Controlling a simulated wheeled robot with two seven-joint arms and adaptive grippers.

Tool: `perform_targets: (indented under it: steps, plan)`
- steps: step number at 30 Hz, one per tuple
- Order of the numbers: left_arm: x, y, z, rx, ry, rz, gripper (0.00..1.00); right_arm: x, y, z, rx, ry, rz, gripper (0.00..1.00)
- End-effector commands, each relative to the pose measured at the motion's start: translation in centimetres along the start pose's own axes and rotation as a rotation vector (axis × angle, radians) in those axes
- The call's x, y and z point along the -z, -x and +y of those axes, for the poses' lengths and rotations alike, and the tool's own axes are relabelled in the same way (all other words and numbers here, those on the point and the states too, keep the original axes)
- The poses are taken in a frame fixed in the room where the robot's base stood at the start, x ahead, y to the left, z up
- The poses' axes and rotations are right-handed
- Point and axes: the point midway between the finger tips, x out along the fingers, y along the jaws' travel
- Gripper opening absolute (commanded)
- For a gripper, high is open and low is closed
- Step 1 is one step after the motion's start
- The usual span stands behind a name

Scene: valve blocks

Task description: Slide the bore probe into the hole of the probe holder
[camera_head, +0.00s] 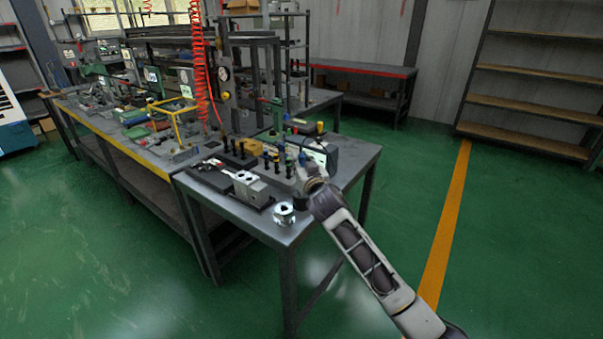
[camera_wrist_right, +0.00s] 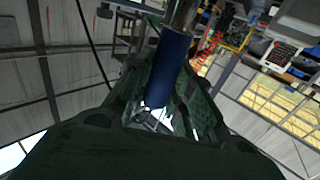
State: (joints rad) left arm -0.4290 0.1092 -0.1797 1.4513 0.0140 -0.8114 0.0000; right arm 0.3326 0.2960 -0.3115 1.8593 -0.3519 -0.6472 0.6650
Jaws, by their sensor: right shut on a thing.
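My right gripper (camera_head: 297,170) is over the right side of the near workbench. In the right wrist view its dark fingers (camera_wrist_right: 160,105) are shut on a blue cylindrical handle, which I take to be the bore probe (camera_wrist_right: 170,65). The probe's far end is hard to make out. In the head view a row of small upright pieces with black, yellow and blue tops (camera_head: 266,160) stands just left of the gripper. I cannot tell which part is the probe holder or see its hole. My left gripper is out of view.
A grey valve block (camera_head: 250,188) lies on the workbench (camera_head: 235,209) left of the gripper. A shiny metal part (camera_head: 284,213) stands near the front edge. A dark box (camera_head: 318,152) is behind the gripper. Red coiled hoses (camera_head: 198,60) hang at the back.

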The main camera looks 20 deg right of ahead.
Motion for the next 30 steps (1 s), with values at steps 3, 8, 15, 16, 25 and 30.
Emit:
perform_targets:
  steps: [3,8,15,16,25,30]
  plan:
    - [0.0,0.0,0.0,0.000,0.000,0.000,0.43,0.1,0.0,0.0,0.000,0.000,0.002,0.00]
    - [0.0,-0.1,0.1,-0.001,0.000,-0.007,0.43,-0.9,0.0,0.0,0.000,0.001,0.000,0.00]
    - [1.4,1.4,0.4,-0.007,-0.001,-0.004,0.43,-3.2,0.0,0.0,0.000,0.002,0.000,0.00]
    - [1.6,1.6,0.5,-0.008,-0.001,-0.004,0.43,-3.4,0.0,0.0,0.000,0.001,0.000,0.00]
    - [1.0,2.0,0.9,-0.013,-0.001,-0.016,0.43,-3.6,0.0,0.0,0.001,0.000,0.002,0.00]
    - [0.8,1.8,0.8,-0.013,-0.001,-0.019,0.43,-3.7,0.0,0.0,0.001,0.000,0.002,0.00]
